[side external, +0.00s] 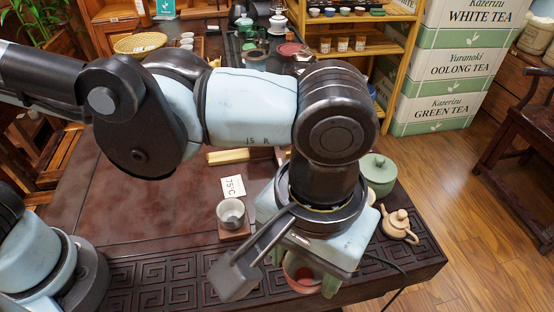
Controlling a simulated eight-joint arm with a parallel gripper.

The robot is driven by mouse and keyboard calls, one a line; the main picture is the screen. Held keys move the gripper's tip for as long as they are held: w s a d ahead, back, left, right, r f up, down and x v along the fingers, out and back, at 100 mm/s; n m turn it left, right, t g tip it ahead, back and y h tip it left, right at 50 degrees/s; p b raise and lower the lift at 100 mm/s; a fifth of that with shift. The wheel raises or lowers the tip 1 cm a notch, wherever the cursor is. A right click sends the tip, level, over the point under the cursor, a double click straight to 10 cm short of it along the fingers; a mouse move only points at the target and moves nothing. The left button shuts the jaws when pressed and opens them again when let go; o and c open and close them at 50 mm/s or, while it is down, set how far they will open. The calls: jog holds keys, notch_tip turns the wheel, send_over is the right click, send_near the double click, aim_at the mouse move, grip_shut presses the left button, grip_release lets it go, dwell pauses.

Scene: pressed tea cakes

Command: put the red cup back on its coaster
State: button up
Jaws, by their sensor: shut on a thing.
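My gripper (304,268) is low over the carved front part of the dark table, at the right. Its green fingers are shut on the red cup (301,278), which shows only in part below the gripper body. Whether the cup's base touches the table cannot be told. A grey metal cup (231,211) stands upright on a small square wooden coaster (234,237), left of my gripper. No empty coaster can be made out; my gripper and arm hide part of the table.
A card reading 75°C (232,187) lies behind the grey cup. A green lidded jar (378,176) and a tan clay teapot (400,227) stand to the right of my gripper, near the table edge. The table's left part (130,215) is clear.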

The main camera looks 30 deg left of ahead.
jog(key=a+f+n, duration=0.1)
jog(key=a+f, duration=0.1)
jog(key=a, duration=0.1)
jog(key=a+f+n, duration=0.2)
jog(key=a, duration=0.2)
jog(key=a+f+n, duration=0.1)
jog(key=a+f, duration=0.2)
jog(key=a, duration=0.1)
jog(key=shift+a+n, duration=0.25)
jog(key=shift+n, duration=0.05)
jog(key=shift+f, duration=2.45)
jog(key=shift+f, duration=0.15)
jog(key=o, duration=1.1)
